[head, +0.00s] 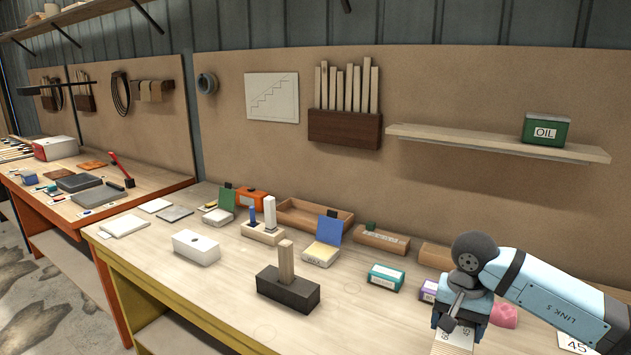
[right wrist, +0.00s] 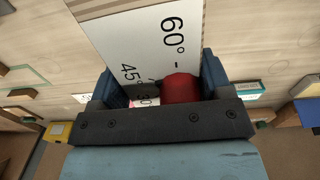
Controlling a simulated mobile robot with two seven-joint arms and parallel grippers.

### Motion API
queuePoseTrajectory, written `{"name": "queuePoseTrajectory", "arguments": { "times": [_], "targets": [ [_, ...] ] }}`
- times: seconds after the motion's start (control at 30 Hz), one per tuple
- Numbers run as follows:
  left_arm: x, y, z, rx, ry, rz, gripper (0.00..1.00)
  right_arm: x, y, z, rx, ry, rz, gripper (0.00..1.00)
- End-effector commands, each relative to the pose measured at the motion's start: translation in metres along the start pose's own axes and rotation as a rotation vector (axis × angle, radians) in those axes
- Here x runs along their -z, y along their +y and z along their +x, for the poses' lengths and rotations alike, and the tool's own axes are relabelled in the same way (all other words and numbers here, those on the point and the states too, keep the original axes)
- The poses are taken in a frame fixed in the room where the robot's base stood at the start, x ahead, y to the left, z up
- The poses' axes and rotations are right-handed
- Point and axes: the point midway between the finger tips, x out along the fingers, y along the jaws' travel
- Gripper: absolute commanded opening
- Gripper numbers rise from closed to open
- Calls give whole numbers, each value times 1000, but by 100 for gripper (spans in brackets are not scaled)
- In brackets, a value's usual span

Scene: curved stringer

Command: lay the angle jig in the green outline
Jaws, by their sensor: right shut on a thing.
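The angle jig (head: 453,345) is a pale plate with angle numbers, at the bottom edge of the head view, partly cut off. My right gripper (head: 460,312) is above it and shut on it. In the right wrist view the jig (right wrist: 142,38) is a white plate marked 60°, 45° and 30. A red rounded part (right wrist: 181,89) shows between the fingers of my right gripper (right wrist: 160,88). I cannot make out a green outline in either view. My left gripper is not in view.
A dark block with an upright wooden peg (head: 288,290) and a white box (head: 196,247) stand on the bench. A teal box (head: 385,277), purple box (head: 428,291) and pink piece (head: 503,315) are near the right arm. A card marked 45 (head: 573,343) lies at right.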

Motion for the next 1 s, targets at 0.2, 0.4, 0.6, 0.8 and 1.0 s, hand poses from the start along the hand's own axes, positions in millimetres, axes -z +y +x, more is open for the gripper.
{"name": "queuePoseTrajectory", "arguments": {
  "times": [0.2, 0.4, 0.6, 0.8, 1.0],
  "targets": [
    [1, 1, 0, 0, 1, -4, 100, -13, -16, 13, 2, 1, -345, 30],
    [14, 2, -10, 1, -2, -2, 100, -24, -19, 4, -1, 4, -514, 30],
    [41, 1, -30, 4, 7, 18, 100, -44, -8, -22, -2, 8, -509, 30],
    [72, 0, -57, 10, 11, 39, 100, -72, 8, -57, -3, 8, -509, 30],
    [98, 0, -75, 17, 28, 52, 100, -97, 22, -80, -2, 4, -508, 30]
  ]
}}
